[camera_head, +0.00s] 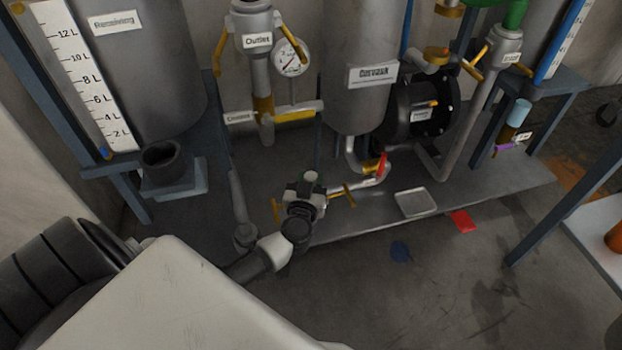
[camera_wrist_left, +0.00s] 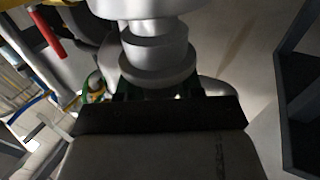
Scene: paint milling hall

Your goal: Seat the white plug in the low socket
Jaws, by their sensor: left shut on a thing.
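My left gripper (camera_head: 308,188) is shut, with its dark fingers around a pale grey-white stepped cylinder (camera_head: 311,177), which looks like the white plug. In the left wrist view the plug (camera_wrist_left: 155,50) fills the top middle, just beyond my dark jaws (camera_wrist_left: 158,95). The gripper is in front of the floor plate's near edge, left of the red-handled valve. I cannot tell which fitting is the low socket; none is marked as such, and my arm and gripper hide part of the low area. My right gripper is not in view.
A red-handled valve (camera_head: 382,164) and yellow lever (camera_head: 342,195) are close right of the gripper. A grey pipe (camera_head: 238,198) drops at its left. A black cup (camera_head: 162,160) is further left. A shallow tray (camera_head: 415,203) and red cloth (camera_head: 462,221) lie right. Open floor is in front.

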